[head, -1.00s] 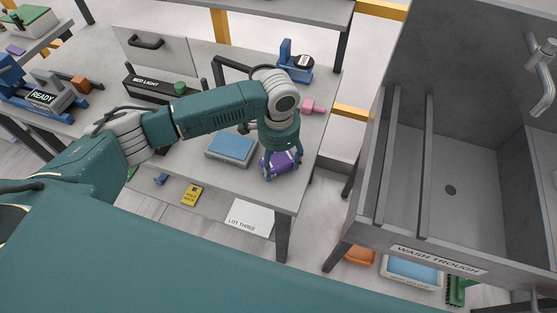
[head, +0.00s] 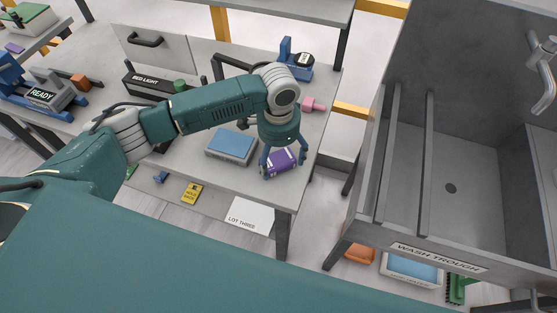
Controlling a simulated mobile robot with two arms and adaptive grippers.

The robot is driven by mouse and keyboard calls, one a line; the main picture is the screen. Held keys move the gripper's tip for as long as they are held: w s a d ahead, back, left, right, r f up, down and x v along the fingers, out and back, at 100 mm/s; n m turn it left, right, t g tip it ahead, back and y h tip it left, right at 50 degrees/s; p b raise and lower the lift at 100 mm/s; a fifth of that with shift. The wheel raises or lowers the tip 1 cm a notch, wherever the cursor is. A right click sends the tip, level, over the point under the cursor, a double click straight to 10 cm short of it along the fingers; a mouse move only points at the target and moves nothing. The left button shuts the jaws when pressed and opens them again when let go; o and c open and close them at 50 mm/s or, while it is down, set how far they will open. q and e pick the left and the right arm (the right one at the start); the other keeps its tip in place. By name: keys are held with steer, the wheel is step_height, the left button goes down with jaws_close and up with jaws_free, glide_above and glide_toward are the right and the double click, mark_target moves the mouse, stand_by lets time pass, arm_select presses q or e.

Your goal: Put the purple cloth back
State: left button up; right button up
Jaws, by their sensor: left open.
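The purple cloth (head: 281,162) is a compact, folded or rolled purple bundle near the front right corner of the grey table (head: 222,178). My left gripper (head: 283,168) points down over it with a finger on either side of it. The fingers are open, and I cannot tell whether they touch the bundle. My right gripper is not in view.
The wash trough (head: 460,190) stands to the right, across a gap.

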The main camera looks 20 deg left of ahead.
mark_target(279, 163)
arm_select(q)
step_height(279, 163, up, 11)
steer(key=b, duration=0.2)
steer(key=shift+f, duration=0.2)
stand_by(0.4)
